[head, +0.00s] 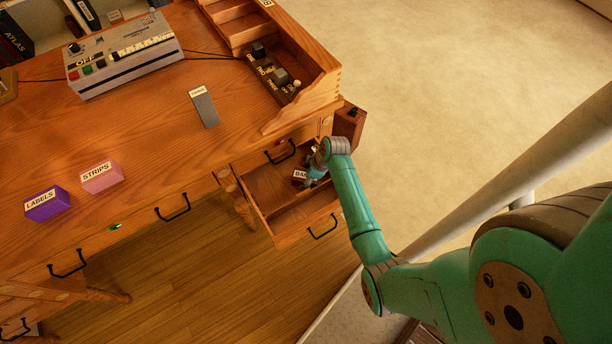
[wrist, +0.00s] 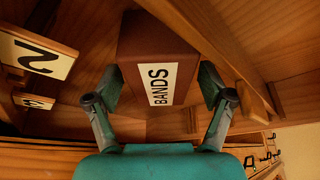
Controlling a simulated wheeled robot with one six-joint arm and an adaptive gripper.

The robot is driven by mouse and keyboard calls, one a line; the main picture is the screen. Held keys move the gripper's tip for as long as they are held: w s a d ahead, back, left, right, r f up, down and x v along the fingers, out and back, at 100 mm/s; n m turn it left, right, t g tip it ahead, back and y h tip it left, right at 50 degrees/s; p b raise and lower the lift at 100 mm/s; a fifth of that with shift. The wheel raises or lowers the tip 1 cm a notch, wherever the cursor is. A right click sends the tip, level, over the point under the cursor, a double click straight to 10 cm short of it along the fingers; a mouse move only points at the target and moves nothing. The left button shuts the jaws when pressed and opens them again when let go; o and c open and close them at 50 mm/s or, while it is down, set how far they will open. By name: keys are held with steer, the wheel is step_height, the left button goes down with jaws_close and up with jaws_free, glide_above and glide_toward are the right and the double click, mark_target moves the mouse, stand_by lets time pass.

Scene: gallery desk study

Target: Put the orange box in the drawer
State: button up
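The orange box (wrist: 160,35), labelled BANDS, looks brown-orange in the shade in the wrist view. My gripper (wrist: 160,78) has one finger against each side of it and appears shut on it. In the head view my gripper (head: 316,164) is down at the open drawer (head: 285,226), with the box (head: 299,175) within the drawer's outline, partly hidden by the gripper. I cannot tell whether the box touches the drawer floor. The drawer is pulled out from under the right end of the desk.
On the desk (head: 150,130) lie a purple LABELS box (head: 46,207), a pink STRIPS box (head: 101,180), a grey block (head: 204,110) and a machine with buttons (head: 125,56). A wooden tray (head: 318,88) edges the right side. Numbered tags (wrist: 38,57) stand left of my gripper.

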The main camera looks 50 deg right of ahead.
steer(key=v, duration=1.2)
steer(key=shift+s+r, duration=0.1)
steer(key=shift+s, duration=0.1)
stand_by(0.4)
